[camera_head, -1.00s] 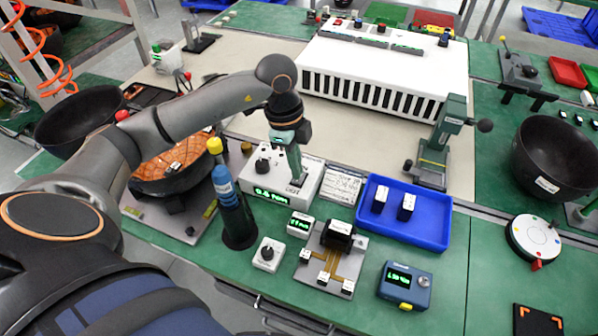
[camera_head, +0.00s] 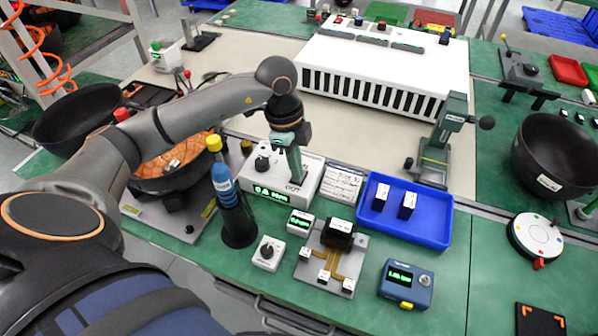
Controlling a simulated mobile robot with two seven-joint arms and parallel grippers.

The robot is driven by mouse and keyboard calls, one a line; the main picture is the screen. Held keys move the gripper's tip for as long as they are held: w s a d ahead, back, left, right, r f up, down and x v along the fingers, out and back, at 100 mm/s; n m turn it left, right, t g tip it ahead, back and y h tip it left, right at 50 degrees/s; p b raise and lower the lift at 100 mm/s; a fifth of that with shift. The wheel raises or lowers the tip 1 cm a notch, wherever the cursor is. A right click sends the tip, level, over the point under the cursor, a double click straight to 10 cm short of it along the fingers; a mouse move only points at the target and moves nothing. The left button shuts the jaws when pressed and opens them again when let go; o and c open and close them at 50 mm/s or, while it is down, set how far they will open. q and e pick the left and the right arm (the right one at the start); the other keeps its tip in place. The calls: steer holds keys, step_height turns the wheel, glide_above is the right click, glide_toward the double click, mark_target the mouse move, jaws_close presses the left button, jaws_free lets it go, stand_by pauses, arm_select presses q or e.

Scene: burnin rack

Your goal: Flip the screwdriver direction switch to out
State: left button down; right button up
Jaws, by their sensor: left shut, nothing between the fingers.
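A white control box (camera_head: 262,190) with a green display stands at the middle of the bench. It has a dark knob on top and an "OUT" label on its right part. My left gripper (camera_head: 298,178) points down at the right part of the box, shut and empty, with its fingertips close to the label. Gripper and fingers hide the switch spot there, so I cannot tell the switch position or whether the tips touch. The blue screwdriver (camera_head: 223,183) with a yellow top stands upright in a black holder left of the box. My right gripper is not in view.
A small fixture (camera_head: 320,268) and a white knob unit (camera_head: 267,254) stand in front. An orange-lined bowl (camera_head: 150,187) is under my left arm. A large white rack (camera_head: 385,62) stands behind.

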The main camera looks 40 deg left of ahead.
arm_select(q)
steer(key=shift+f, duration=0.35)
step_height(320, 180, up, 7)
steer(key=p, duration=0.6)
steer(key=shift+r, duration=0.1)
steer(key=shift+s, duration=0.1)
stand_by(0.6)
